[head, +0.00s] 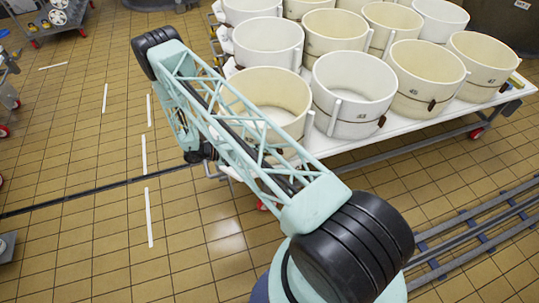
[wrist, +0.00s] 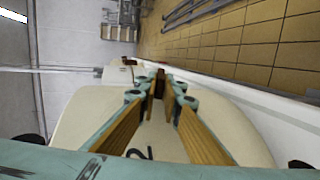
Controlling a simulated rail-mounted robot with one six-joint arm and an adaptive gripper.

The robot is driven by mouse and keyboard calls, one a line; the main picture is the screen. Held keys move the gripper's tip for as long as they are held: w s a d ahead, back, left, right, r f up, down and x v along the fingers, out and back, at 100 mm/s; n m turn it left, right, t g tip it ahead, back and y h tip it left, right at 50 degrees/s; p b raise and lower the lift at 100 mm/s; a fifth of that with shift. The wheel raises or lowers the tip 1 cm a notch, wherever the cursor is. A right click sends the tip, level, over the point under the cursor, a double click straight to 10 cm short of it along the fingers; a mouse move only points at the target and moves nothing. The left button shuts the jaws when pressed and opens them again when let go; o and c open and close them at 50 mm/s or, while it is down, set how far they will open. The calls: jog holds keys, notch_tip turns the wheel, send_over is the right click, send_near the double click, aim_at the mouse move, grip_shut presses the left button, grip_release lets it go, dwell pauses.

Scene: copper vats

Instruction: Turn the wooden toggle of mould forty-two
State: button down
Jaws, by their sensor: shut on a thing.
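My gripper (wrist: 160,84) is in the wrist view, its two brown-padded fingers drawn together at the tips. Between the tips is a small brown wooden piece, the toggle (wrist: 160,77), mostly hidden by the fingers. Behind them is the curved cream wall of a mould (wrist: 230,115). A dark figure 2 shows on this wall near the bottom; any figure beside it is hidden by my gripper. In the head view my lattice arm crosses in front of the nearest left cream mould (head: 262,88), and my gripper is hidden there.
More cream and white moulds, such as a white one (head: 352,88), stand close together on a white wheeled table (head: 330,147). Some carry brown toggles (head: 432,105) and cords. Rails (head: 470,233) run along the tiled floor at right.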

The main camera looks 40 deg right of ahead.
jog(key=shift+f+g+h+b, duration=0.6)
jog(key=shift+h+b, duration=0.4)
jog(key=shift+b, duration=1.15)
jog(key=shift+r+g+h+b, duration=0.15)
jog(key=shift+g+h+b, duration=0.25)
jog(key=shift+b, duration=0.75)
jog(key=c, duration=2.8)
grip_release()
jog(key=shift+w+a, duration=0.1)
jog(key=shift+a, duration=0.05)
jog(key=v, duration=1.1)
jog(key=shift+w+a, duration=0.1)
jog(key=shift+a, duration=0.3)
